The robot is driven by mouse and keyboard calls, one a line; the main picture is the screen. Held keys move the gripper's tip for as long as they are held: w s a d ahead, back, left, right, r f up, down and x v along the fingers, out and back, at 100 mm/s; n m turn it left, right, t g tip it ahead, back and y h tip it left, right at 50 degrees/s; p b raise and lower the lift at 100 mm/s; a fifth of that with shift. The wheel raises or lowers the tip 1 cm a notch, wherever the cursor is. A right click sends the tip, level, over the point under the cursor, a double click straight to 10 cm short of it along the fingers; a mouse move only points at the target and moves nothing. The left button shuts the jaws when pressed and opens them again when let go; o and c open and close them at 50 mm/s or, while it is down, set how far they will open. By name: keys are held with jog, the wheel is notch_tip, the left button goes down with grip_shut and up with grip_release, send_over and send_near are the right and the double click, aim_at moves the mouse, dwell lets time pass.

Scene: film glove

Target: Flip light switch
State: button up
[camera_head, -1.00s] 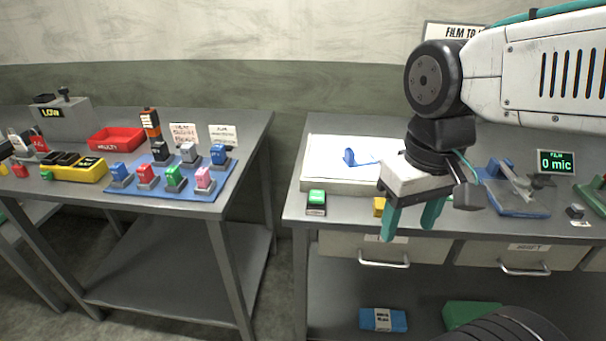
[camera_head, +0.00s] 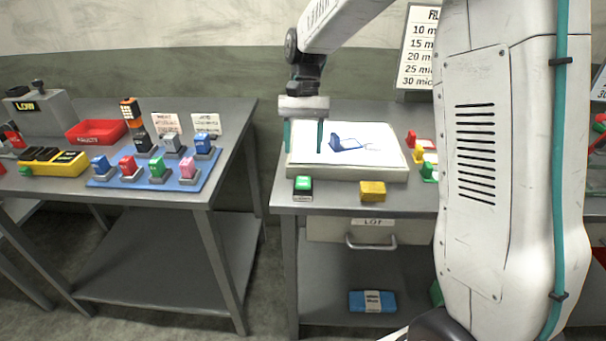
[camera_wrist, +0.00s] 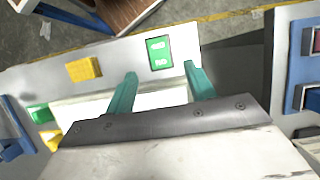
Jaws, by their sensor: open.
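The green light switch (camera_head: 303,187) sits on the front left of the right-hand table, just before the light box. In the wrist view the switch (camera_wrist: 160,53) shows its green face just beyond the fingertips and between their lines. The light box (camera_head: 300,173) is a flat panel with a white top. A blue item (camera_head: 345,143) shows on its top. My gripper (camera_head: 304,149) is open and empty, with its teal fingers pointing down over the left part of the box. In the wrist view the gripper (camera_wrist: 160,71) is apart from the switch.
A yellow block (camera_head: 372,191) lies right of the switch. Red, yellow and green items stand right of the box. The left table holds a blue mat (camera_head: 201,179) with several coloured pieces and a red tray (camera_head: 97,131). A gap separates the tables.

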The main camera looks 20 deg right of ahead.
aim_at(303, 183)
jog(key=shift+s+f, duration=0.25)
jog(key=shift+s, duration=0.05)
jog(key=x, duration=0.7)
jog(key=shift+a+f, duration=0.1)
